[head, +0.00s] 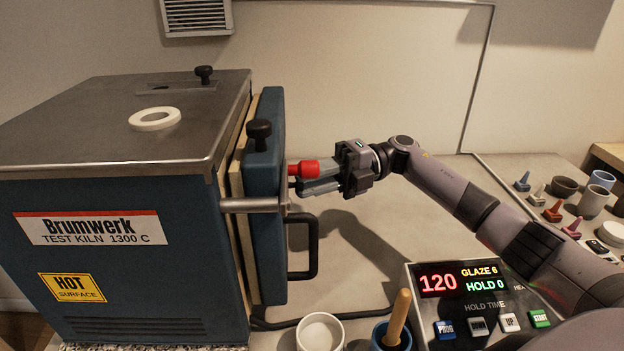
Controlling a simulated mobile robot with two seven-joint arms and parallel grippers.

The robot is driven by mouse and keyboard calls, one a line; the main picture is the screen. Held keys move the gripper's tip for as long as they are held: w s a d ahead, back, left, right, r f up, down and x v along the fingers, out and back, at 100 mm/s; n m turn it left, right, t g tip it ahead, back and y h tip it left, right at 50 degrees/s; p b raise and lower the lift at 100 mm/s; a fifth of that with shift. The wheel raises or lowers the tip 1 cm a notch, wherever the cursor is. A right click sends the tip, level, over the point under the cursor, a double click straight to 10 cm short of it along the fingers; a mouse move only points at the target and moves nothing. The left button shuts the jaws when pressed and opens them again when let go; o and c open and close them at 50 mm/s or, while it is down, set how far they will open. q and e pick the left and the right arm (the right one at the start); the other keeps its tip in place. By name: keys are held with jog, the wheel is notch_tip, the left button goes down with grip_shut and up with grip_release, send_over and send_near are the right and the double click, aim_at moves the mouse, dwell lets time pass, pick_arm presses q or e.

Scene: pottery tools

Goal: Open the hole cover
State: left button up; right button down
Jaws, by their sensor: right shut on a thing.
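The blue kiln (120,250) stands at left, its thick door (268,230) on the right side, seen nearly edge-on. A red knob-like piece (304,168) sticks out by the door's outer face. My right gripper (306,178) comes in from the right and is shut on this red piece, with one grey finger visible below it. The door's outer face is turned away, so any hole or cover there is hidden. A flat plate with a black knob (204,75) lies on the kiln's top. My left gripper is out of view.
A black handle (312,250) juts from the door below my gripper. A white ring (155,119) lies on the kiln top. A control panel (478,300), a white cup (320,332) and a blue pot (390,338) are in front. Small pots and cones stand at right.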

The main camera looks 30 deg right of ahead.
jog(key=c, duration=1)
grip_release()
jog(key=shift+o, duration=0.2)
jog(key=d+b, duration=0.2)
jog(key=d, duration=0.5)
jog(key=shift+s+r, duration=0.15)
jog(key=shift+s, duration=0.05)
